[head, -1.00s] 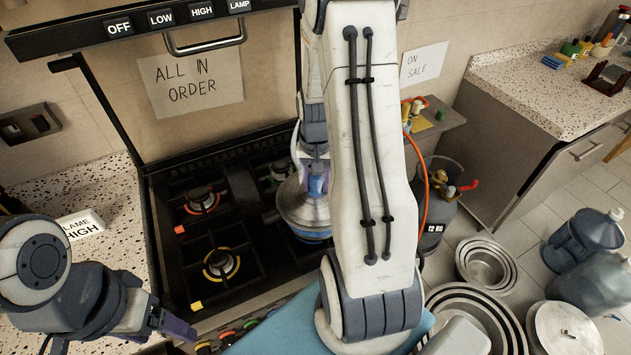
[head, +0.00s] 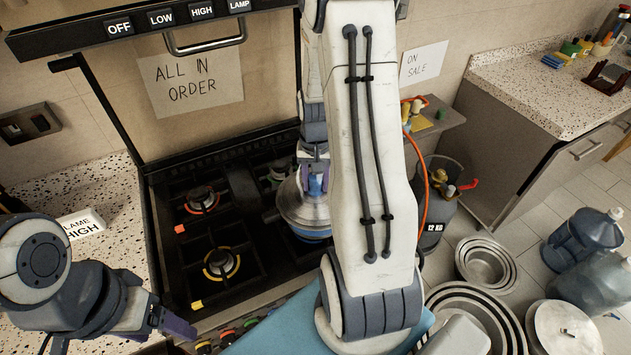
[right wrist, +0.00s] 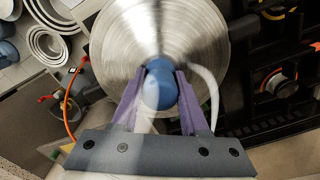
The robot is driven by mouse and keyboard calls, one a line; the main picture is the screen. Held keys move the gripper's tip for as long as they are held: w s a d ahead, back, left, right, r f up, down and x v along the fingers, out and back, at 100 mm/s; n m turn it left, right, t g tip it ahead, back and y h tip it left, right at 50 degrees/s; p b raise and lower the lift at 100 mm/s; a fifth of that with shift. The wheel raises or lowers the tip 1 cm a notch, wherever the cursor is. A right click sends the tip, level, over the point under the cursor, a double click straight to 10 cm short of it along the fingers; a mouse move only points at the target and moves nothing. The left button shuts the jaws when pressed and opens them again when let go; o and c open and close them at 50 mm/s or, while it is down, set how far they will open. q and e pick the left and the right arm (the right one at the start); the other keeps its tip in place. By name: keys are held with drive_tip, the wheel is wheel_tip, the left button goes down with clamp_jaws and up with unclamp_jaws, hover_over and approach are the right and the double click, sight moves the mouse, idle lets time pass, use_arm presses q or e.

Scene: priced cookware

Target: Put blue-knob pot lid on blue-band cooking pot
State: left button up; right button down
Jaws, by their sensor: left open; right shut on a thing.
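My right gripper (head: 316,184) is shut on the blue knob (right wrist: 159,88) of the round steel pot lid (head: 301,213). Its purple fingers (right wrist: 160,80) clasp the knob from both sides in the right wrist view, where the lid (right wrist: 140,40) fills the upper middle. The blue-band cooking pot (head: 312,239) is on the right side of the stove, directly under the lid and mostly hidden by it and my right arm. I cannot tell whether the lid touches the pot rim. My left gripper (head: 178,326) is open and empty at the lower left, before the stove.
The black stove (head: 262,262) has burners with red and yellow marks. A gas cylinder (head: 436,205) with an orange hose stands right of it. Nested steel bowls (head: 486,262) and water bottles (head: 582,240) are further right. My right arm covers the middle of the head view.

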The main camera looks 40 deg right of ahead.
drive_tip(key=shift+f, duration=0.15)
drive_tip(key=shift+f, duration=0.25)
idle(0.3)
unclamp_jaws()
idle(0.5)
wheel_tip(320, 180, up, 11)
drive_tip(key=shift+f+b, duration=0.2)
drive_tip(key=shift+b, duration=1)
